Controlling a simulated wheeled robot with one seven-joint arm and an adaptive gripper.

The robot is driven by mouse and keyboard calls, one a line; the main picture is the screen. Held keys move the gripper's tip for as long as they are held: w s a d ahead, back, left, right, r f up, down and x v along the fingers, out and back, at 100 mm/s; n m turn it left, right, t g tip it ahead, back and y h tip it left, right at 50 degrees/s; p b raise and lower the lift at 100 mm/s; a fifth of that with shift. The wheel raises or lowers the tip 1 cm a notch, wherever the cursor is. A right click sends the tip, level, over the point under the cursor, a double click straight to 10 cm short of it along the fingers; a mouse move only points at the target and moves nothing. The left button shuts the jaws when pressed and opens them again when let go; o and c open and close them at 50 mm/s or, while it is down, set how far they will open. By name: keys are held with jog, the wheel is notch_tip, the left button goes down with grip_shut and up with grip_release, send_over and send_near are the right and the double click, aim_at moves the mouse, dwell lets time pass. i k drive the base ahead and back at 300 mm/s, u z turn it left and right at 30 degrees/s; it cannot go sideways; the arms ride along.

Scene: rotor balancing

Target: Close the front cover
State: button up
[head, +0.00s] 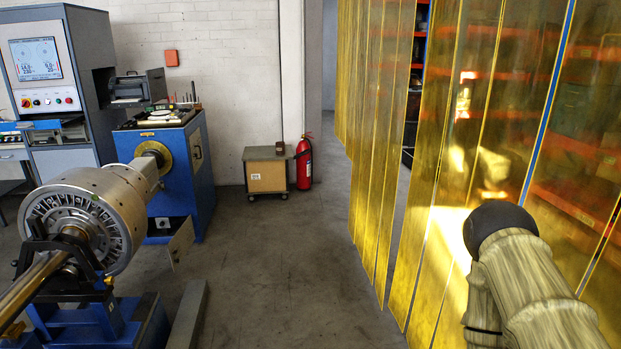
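A blue machine pedestal (196,160) stands left of the middle, with a round brass-coloured flange on its front. My arm shows at the lower right, well apart from the pedestal. My gripper is out of view, so I cannot see its fingers or whether it holds anything.
A large metal rotor (95,215) rests on a blue stand at the left. A control cabinet (50,80) stands behind. A small cart (267,172) and red extinguisher (304,162) stand by the wall. Yellow strip curtains (430,230) hang at the right. The middle floor is clear.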

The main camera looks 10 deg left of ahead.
aim_at(184, 239)
jog(key=i, duration=1.05)
jog(key=u, duration=0.85)
jog(key=i, duration=2.1)
jog(key=u, duration=0.9)
jog(key=i, duration=0.75)
jog(key=z, duration=0.15)
